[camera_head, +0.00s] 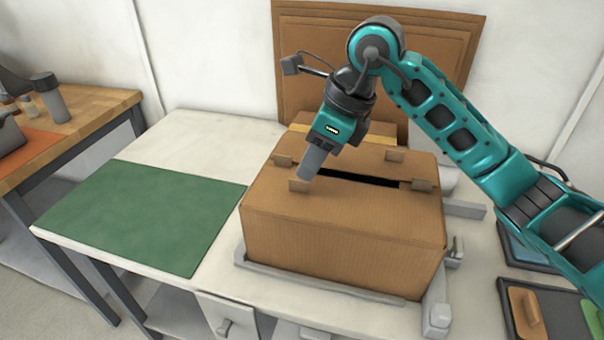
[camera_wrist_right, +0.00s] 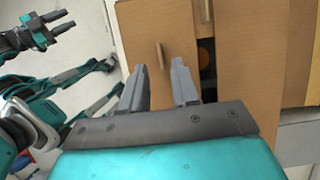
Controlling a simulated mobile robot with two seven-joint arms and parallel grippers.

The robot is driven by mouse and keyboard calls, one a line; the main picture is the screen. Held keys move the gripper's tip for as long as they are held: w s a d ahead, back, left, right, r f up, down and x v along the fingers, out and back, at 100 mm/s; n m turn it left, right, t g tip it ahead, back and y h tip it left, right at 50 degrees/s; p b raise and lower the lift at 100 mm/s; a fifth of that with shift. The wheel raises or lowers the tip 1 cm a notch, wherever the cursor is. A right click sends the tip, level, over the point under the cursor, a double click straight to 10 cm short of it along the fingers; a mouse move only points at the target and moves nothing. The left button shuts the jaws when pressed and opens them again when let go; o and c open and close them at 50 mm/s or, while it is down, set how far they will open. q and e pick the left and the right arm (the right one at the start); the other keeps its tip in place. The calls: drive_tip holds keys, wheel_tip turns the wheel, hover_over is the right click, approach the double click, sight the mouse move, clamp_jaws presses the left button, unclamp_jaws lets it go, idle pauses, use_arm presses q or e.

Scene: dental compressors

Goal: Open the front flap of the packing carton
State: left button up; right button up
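The brown packing carton (camera_head: 340,245) stands on the white table. Its top flaps almost meet, with a dark slot between them. The front flap (camera_head: 345,205) lies nearly flat and has a small upright tab (camera_head: 299,186). My right gripper (camera_head: 306,174) points down over this flap, close to the tab. In the right wrist view my right gripper (camera_wrist_right: 159,82) is open, and the tab (camera_wrist_right: 160,55) stands ahead, in line with the gap between the fingers. Contact is not visible. My left gripper (camera_wrist_right: 50,27) is far from the carton and looks open and empty.
A green mat (camera_head: 145,215) lies on the table left of the carton, with free room. Grey rails (camera_head: 330,284) edge the carton's base. Flat cardboard (camera_head: 440,55) leans on the wall behind. Trays (camera_head: 525,310) lie at the right. A wooden bench (camera_head: 85,105) stands at the left.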

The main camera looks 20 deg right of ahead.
sight(300, 181)
drive_tip(key=shift+x, duration=2.2)
clamp_jaws()
